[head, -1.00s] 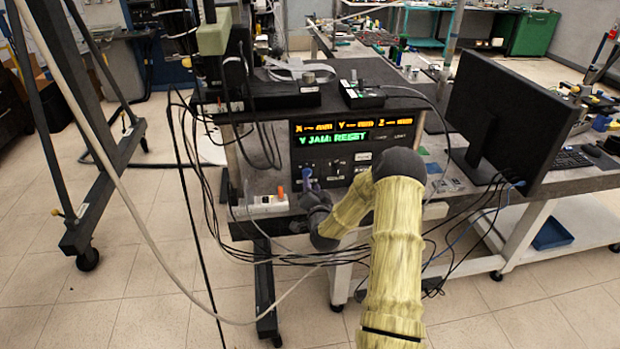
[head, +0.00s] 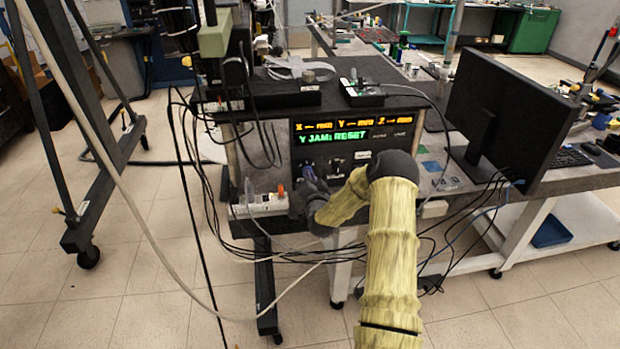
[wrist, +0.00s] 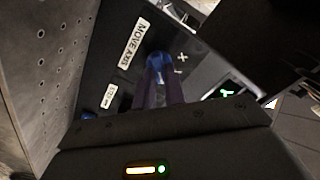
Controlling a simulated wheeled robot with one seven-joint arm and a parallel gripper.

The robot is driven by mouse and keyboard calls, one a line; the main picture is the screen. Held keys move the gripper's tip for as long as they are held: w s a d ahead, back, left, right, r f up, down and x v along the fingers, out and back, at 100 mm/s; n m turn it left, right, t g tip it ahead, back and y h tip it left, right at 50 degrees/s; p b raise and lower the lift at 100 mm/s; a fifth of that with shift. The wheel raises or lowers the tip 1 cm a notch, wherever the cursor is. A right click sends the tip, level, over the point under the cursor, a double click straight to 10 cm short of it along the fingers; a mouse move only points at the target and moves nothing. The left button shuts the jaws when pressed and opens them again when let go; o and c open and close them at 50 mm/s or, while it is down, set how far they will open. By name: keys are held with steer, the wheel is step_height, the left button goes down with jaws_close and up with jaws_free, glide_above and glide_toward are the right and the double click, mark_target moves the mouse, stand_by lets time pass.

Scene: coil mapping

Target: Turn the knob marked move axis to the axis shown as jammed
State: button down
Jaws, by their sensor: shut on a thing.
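The dark control panel (head: 334,170) stands under the bench shelf, and its display (head: 333,137) reads "Y JAM: RESET" in green, under an orange row for X, Y and Z. In the wrist view a white label (wrist: 131,43) reads "MOVE AXIS". Beside it is a blue knob (wrist: 157,62), mostly covered by my fingers. My gripper (wrist: 162,74) is shut on this knob; its dark purple fingers also show at the panel in the head view (head: 307,172). Small white marks (wrist: 181,64) and a green, Y-like mark (wrist: 226,93) lie right of it. The knob's pointer direction is hidden.
A white power strip (head: 259,206) with an orange switch sits left of my gripper. Loose black cables hang at the left and below the panel. A monitor (head: 510,112) stands to the right. Another blue part (wrist: 88,116) shows lower left in the wrist view.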

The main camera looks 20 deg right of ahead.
steer(key=shift+n+b, duration=0.3)
steer(key=shift+b, duration=0.05)
steer(key=n+b, duration=0.3)
steer(key=n, duration=0.1)
steer(key=shift+a+f+b, duration=0.1)
steer(key=shift+b, duration=0.3)
steer(key=shift+n+b, duration=1.85)
steer(key=shift+n, duration=0.25)
steer(key=c, duration=1.5)
jaws_free()
steer(key=shift+r, duration=0.2)
steer(key=shift+o, duration=0.2)
